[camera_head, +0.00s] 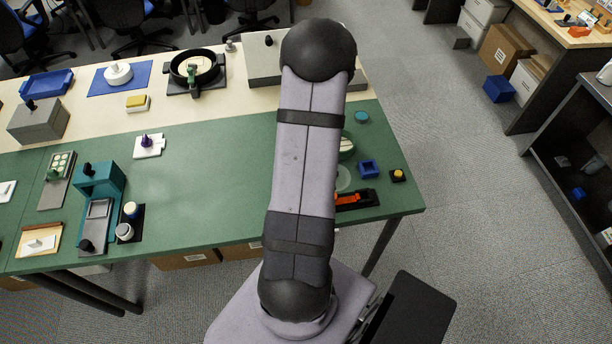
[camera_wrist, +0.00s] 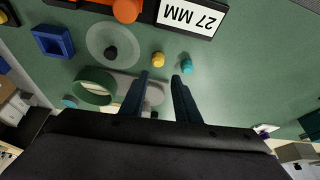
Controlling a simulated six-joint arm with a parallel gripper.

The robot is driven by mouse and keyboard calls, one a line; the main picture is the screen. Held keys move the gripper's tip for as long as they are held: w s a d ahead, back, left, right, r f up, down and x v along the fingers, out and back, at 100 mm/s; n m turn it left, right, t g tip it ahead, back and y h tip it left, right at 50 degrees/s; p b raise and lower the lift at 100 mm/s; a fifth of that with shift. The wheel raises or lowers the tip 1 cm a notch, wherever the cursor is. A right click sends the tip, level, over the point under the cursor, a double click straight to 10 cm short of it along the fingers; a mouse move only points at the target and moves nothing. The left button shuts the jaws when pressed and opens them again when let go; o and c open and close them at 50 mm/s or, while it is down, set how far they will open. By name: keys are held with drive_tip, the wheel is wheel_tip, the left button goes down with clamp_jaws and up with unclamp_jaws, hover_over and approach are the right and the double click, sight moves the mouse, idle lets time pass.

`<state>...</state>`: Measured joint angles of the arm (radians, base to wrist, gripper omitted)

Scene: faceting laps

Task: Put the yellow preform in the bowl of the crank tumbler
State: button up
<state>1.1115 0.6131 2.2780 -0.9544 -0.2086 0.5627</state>
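The yellow preform (camera_wrist: 158,59) is a small piece on the green mat in the wrist view. It stands just beyond my open fingers, between a teal piece (camera_wrist: 187,66) and a black piece (camera_wrist: 110,52) on a pale round disc. In the head view my arm hides it. My gripper (camera_wrist: 161,79) is open and empty, its two dark fingers apart.
A blue square box (camera_wrist: 52,41) is at the left. A teal press (camera_head: 100,180) and a black round pan (camera_head: 196,68) stand farther left. The green mat's middle (camera_head: 210,170) is clear.

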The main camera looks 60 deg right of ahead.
drive_tip(key=shift+s+d+f+b, duration=0.1)
drive_tip(key=shift+d+f+b, duration=0.15)
drive_tip(key=shift+f, duration=0.25)
drive_tip(key=shift+s+d+f+b, duration=0.1)
drive_tip(key=shift+f+b, duration=0.25)
drive_tip(key=shift+f, duration=0.15)
drive_tip(key=x, duration=0.1)
drive_tip(key=b+x, duration=0.2)
drive_tip(key=x, duration=0.1)
drive_tip(key=shift+a+f, duration=0.2)
drive_tip(key=shift+a, duration=0.1)
drive_tip(key=shift+w+d+f, duration=0.15)
drive_tip(key=shift+d+f, duration=0.05)
drive_tip(key=shift+f, duration=0.25)
clamp_jaws()
